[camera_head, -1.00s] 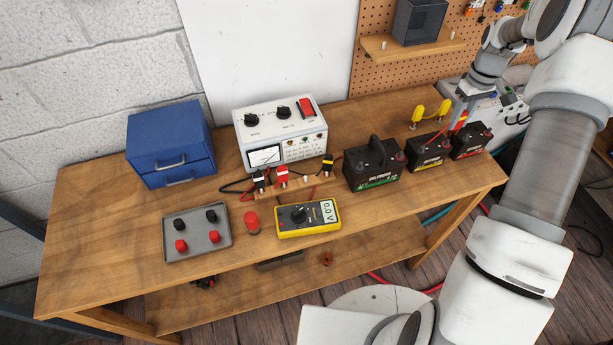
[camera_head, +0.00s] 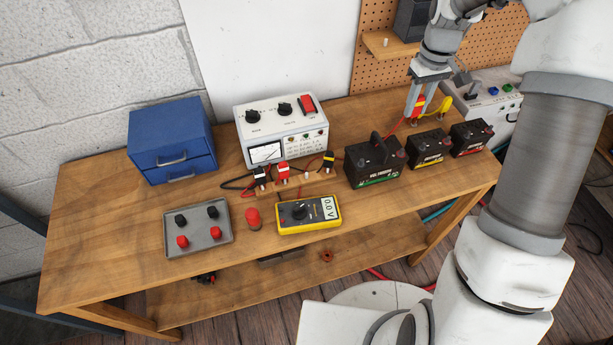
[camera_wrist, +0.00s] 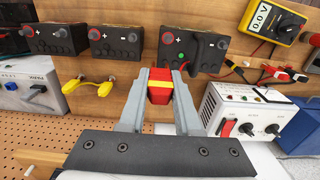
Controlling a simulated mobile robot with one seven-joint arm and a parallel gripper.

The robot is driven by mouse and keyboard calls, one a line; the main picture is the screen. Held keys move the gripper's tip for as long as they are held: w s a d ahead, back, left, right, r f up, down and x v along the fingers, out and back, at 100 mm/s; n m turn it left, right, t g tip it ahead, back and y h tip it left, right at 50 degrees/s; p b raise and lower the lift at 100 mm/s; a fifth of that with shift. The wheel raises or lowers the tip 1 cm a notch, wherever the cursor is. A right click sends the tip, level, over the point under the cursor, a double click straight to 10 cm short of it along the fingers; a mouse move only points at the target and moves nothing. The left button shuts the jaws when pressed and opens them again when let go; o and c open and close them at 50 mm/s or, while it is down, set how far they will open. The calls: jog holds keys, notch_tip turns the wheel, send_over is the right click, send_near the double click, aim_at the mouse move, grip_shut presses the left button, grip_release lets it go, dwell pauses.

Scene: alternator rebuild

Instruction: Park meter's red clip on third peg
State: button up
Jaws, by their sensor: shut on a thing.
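The meter's red clip, red with a yellow band (camera_wrist: 160,87), is between the fingers of my gripper (camera_wrist: 160,100) in the wrist view. In the head view my gripper (camera_head: 418,112) holds the clip (camera_head: 419,104) behind the batteries, beside the yellow handle-like part. The wooden peg rack (camera_head: 268,192) stands in front of the white charger. It carries a black-and-white clip (camera_head: 261,174), a red-and-white clip (camera_head: 283,172) and a black-and-yellow clip (camera_head: 328,161). A bare pale peg (camera_head: 306,179) shows between the last two. The yellow meter (camera_head: 308,228) lies in front and reads 0.0 V.
The charger (camera_head: 280,130) rises behind the rack. A yellow handle-like part (camera_head: 442,107) is right of my gripper. A grey tray (camera_head: 198,247) and blue drawer box (camera_head: 172,140) stand left.

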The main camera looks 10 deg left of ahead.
jog(key=s+a+b, duration=0.1)
jog(key=s+a, duration=0.3)
jog(key=a, duration=0.8)
jog(key=s+a+b, duration=0.1)
jog(key=s+a, duration=0.3)
jog(key=a, duration=0.8)
jog(key=b, duration=0.9)
send_over(307, 173)
notch_tip(307, 173, down, 13)
jog(key=shift+r, duration=0.1)
jog(key=shift+f+b, duration=0.5)
jog(key=shift+f, duration=0.15)
jog(key=shift+a+f+b, duration=0.1)
jog(key=shift+f+b, duration=0.75)
jog(key=shift+f, duration=0.35)
jog(key=o, duration=1)
